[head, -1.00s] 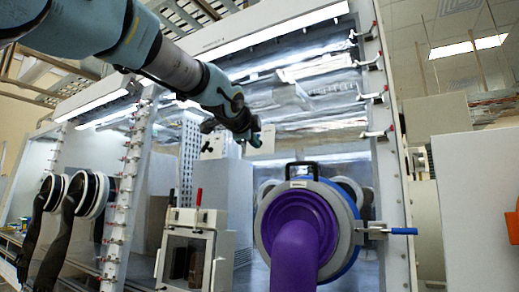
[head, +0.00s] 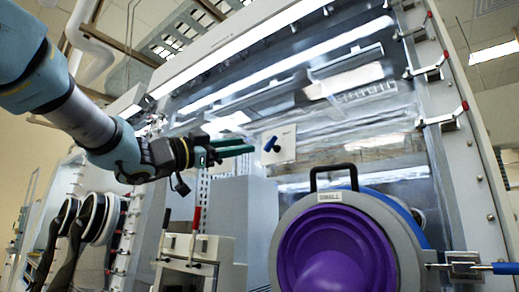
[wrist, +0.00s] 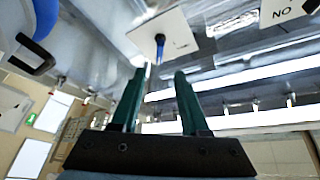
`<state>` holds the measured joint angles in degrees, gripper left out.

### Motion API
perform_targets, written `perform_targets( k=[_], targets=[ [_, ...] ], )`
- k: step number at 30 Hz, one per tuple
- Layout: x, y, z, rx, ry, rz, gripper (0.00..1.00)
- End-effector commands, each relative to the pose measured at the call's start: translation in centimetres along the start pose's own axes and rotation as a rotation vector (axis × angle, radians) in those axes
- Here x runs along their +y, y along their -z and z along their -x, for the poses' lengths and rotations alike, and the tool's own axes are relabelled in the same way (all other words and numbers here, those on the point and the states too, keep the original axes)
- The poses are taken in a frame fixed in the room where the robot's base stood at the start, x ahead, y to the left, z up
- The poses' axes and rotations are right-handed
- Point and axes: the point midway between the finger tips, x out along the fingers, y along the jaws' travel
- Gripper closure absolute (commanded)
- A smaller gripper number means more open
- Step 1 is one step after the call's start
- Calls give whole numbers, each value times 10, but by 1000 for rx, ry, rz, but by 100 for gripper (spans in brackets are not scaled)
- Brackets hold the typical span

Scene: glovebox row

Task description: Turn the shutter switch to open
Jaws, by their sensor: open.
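The shutter switch is a blue handle (head: 271,144) on a white plate (head: 286,149), on the glovebox front above the large round port. The blue handle (wrist: 161,44) also shows in the wrist view, pointing down from its white plate (wrist: 182,37). My gripper (head: 252,146) comes in from the left with its green fingers pointing at the handle. In the wrist view my gripper (wrist: 159,74) is open and empty. The handle lies just beyond the fingertips, roughly in line with the gap between them. I cannot tell whether they touch.
A round port with a purple cover (head: 335,250) and black top handle (head: 333,172) juts out below. A red-handled lever (head: 197,219) stands on a small chamber at lower left. Latches (head: 440,121) line the right frame. A sign reading "NO" (wrist: 288,8) shows in the wrist view.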

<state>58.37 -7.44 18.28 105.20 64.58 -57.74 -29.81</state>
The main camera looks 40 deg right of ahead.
Motion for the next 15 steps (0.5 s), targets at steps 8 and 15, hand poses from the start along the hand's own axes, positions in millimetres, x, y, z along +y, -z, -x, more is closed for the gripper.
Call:
perform_targets(
  k=[8, 15],
  targets=[
    [2, 3, -29, 8, -15, 18, 55],
    [2, 4, -75, 8, -13, 16, 55]
  ],
)
